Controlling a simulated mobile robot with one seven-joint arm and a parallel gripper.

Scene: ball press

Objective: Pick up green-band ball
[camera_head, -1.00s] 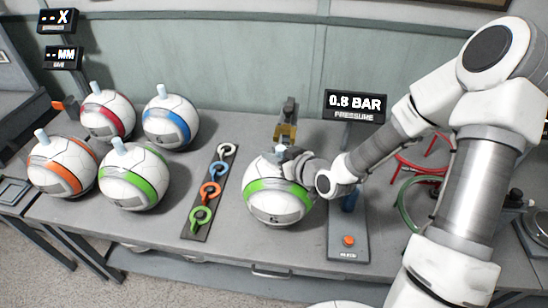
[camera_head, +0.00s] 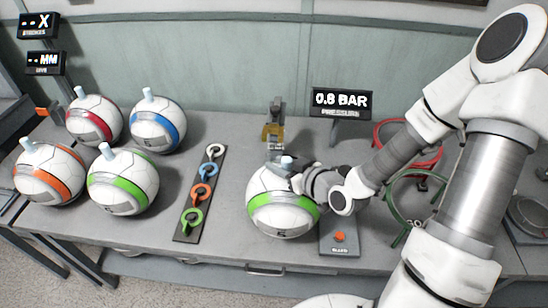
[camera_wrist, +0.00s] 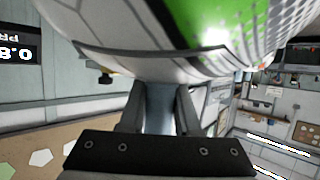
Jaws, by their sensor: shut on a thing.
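A white ball with a green band (camera_head: 283,213) is at the middle of the bench, and fills the top of the wrist view (camera_wrist: 205,25). My gripper (camera_head: 290,169) is at its upper right side, shut on the ball's pale blue stem (camera_head: 287,160). In the wrist view the stem (camera_wrist: 158,107) sits between the two fingers. I cannot tell whether the ball touches the bench. A second green-band ball (camera_head: 122,185) stands at the left with its stem up, away from my gripper.
Red-band (camera_head: 95,122), blue-band (camera_head: 158,125) and orange-band (camera_head: 48,178) balls stand at the left. A strip of coloured rings (camera_head: 201,193) lies between them and the held ball. A base with an orange button (camera_head: 340,237) is right of it. A 0.8 BAR display (camera_head: 342,102) stands behind.

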